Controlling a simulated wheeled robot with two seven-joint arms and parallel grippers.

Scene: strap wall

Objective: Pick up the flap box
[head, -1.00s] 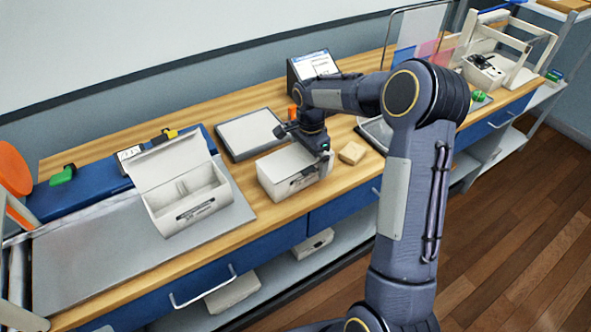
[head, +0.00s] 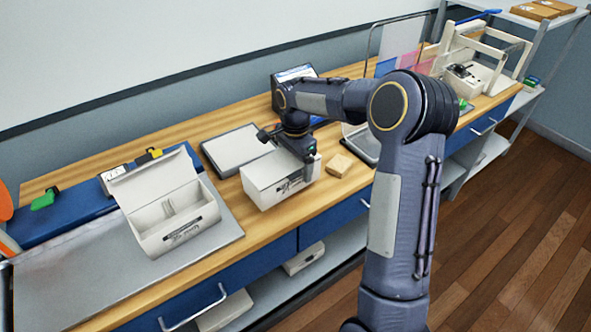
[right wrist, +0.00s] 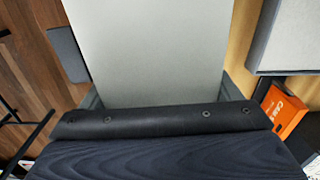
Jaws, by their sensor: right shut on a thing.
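A closed white box (head: 272,184) with dark print on its front is over the wooden bench, right of the grey mat. My right gripper (head: 308,157) is shut on it from above at its right end. Whether its underside touches the bench is hard to tell. In the right wrist view the box's pale surface (right wrist: 150,45) fills the space between the fingers. A second white box (head: 178,229) stands open on the grey mat, its flap lid (head: 152,184) raised at the back. My left gripper is not in view.
A grey-white flat tray (head: 237,149) lies behind the held box, and a small wooden block (head: 340,165) is to its right. A dark-framed display (head: 290,80) stands behind. The bench's front edge and blue drawers (head: 335,220) are close in front.

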